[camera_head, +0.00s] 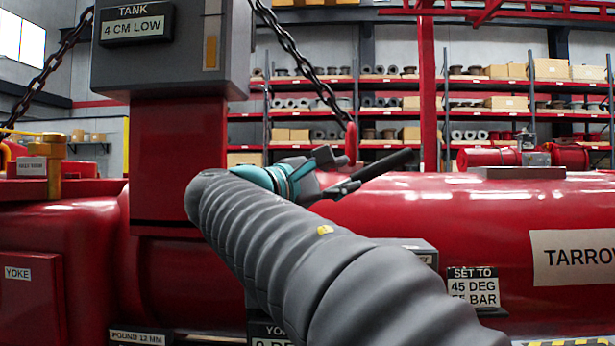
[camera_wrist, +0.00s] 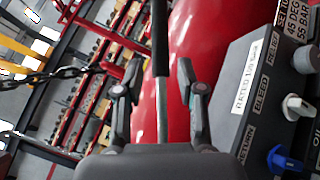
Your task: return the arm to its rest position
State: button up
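My gripper (camera_head: 342,172) is at the end of my grey-sleeved arm, just above the red cylinder (camera_head: 450,205) in the head view. In the wrist view my gripper (camera_wrist: 160,72) has its two fingers apart. A rod with a black grip (camera_wrist: 160,35) and a silver shaft shows in the gap between the fingers, with space on both sides. The black grip (camera_head: 385,165) also shows in the head view, pointing right from the gripper. Whether the rod is between the fingers or beyond them is hard to tell. The rod's lower end is hidden by the gripper.
A grey panel (camera_wrist: 245,90) with BLEED and RETURN labels, a white knob (camera_wrist: 297,106) and a blue knob (camera_wrist: 284,162) lies right of my gripper. A grey tank box (camera_head: 170,60) on a red column stands left of it. Chains (camera_head: 290,45) hang above. Shelves stand behind.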

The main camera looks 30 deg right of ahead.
jog(key=s+a+f+m+t+y, duration=0.1)
jog(key=s+f+y, duration=0.3)
jog(key=f, duration=0.8)
jog(key=s+a+f+y, duration=0.15)
jog(key=f+y, duration=0.35)
jog(key=f, duration=0.6)
jog(key=s+a+f+m+y, duration=0.2)
jog(key=s+a+f+y, duration=0.1)
jog(key=f, duration=0.4)
jog(key=s+a+f+m+y, duration=0.2)
jog(key=s+a+f+y, duration=0.1)
jog(key=f, duration=0.4)
jog(key=s+a+f+m+y, duration=0.3)
jog(key=s+a+f+y, duration=0.1)
jog(key=a+f, duration=0.3)
jog(key=shift+s+f, duration=0.4)
jog(key=shift+s, duration=0.15)
